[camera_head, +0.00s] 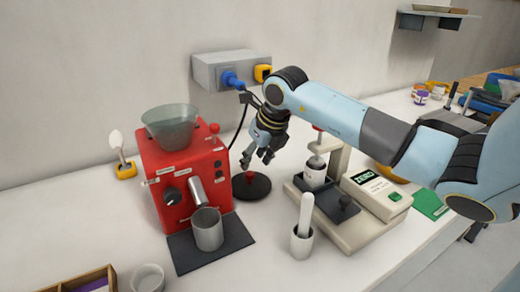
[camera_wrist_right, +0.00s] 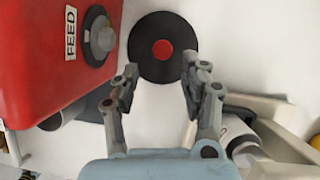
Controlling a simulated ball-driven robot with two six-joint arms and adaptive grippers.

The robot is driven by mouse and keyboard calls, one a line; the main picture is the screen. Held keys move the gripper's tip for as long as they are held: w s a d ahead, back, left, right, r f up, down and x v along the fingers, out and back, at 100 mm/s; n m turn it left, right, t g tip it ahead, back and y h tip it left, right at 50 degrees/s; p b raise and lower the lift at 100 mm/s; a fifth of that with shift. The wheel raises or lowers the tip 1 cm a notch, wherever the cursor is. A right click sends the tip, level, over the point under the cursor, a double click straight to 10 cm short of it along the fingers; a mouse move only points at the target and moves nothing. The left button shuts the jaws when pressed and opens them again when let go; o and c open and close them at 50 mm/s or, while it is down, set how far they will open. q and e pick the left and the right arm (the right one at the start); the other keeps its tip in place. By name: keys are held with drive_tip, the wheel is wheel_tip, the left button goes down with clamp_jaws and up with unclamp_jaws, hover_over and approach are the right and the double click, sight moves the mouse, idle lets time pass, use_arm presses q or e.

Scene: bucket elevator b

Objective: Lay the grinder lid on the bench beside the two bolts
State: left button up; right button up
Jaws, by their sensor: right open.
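The grinder lid (camera_head: 252,189), a black disc with a red knob, lies flat on the bench just right of the red grinder (camera_head: 180,180). In the right wrist view the lid (camera_wrist_right: 146,62) is ahead of the fingers, its red knob between their lines. My right gripper (camera_head: 258,158) is open and empty, above the lid and apart from it; its two fingers (camera_wrist_right: 158,88) show spread in the wrist view. I cannot make out the two bolts in either view. My left gripper is not in view.
The grinder's grey hopper (camera_head: 171,125) is open on top. A metal cup (camera_head: 207,232) stands on a dark mat in front. A scale with a press (camera_head: 345,215) stands close right of the lid. A wall box (camera_head: 222,70) with a blue plug is behind.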

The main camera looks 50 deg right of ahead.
drive_tip(key=v, duration=0.4)
drive_tip(key=shift+s+r, duration=0.2)
drive_tip(key=shift+r, duration=0.2)
